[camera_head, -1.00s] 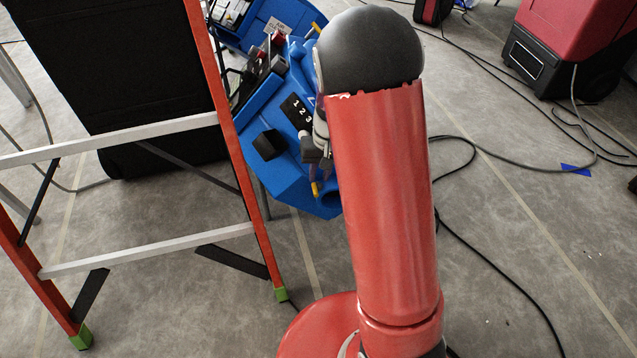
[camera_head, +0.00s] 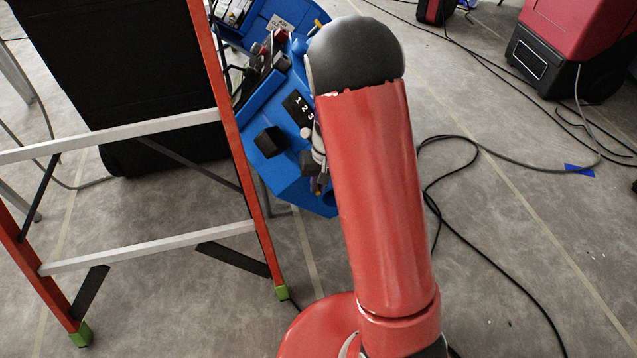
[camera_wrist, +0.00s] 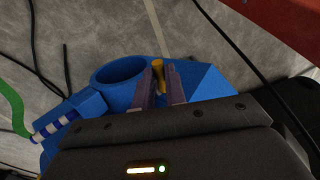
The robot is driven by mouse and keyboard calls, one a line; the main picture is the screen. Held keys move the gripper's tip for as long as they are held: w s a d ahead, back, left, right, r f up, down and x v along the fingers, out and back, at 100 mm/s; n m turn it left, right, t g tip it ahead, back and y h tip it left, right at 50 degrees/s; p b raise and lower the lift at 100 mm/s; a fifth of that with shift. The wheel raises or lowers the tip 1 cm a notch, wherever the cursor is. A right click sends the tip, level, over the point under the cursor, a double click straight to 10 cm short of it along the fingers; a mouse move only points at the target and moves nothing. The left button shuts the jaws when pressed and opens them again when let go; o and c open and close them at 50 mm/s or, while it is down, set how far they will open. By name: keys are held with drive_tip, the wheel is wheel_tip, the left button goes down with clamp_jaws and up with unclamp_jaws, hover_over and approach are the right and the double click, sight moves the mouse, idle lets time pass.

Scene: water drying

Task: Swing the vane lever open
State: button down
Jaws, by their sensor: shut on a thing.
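In the wrist view, the vane lever (camera_wrist: 158,72) shows as a short yellow-orange tip on a blue station body (camera_wrist: 208,82). My gripper (camera_wrist: 164,69) has its two dark fingers on either side of this tip, shut on it. The lever's base is hidden by the fingers and the gripper body. In the head view, the blue station (camera_head: 290,190) stands left of my red arm. My gripper (camera_head: 318,184) is at its lower right edge, small and partly hidden by my arm, so the lever cannot be made out clearly there.
A round blue opening (camera_wrist: 120,71) and a blue-white striped post (camera_wrist: 53,124) with a green hose (camera_wrist: 12,108) lie left of my fingers. An orange ladder (camera_head: 236,150) stands close left. A black block (camera_head: 269,141) sits on the station. Cables (camera_head: 500,255) cross the floor at right.

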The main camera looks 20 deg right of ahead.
drive_tip(key=shift+f+b, duration=0.25)
drive_tip(key=shift+b, duration=0.2)
drive_tip(key=shift+s+a+m+t+b, duration=0.1)
drive_tip(key=shift+a+m+t+b, duration=0.1)
drive_tip(key=shift+m+t+b, duration=0.35)
drive_tip(key=shift+r, duration=0.1)
drive_tip(key=c, duration=1.7)
unclamp_jaws()
drive_tip(key=shift+r, duration=0.1)
drive_tip(key=r, duration=0.2)
drive_tip(key=r+p, duration=0.1)
drive_tip(key=r, duration=0.2)
drive_tip(key=s+d+r, duration=0.1)
drive_tip(key=r, duration=0.1)
drive_tip(key=shift+r+p, duration=0.25)
drive_tip(key=shift+p, duration=0.1)
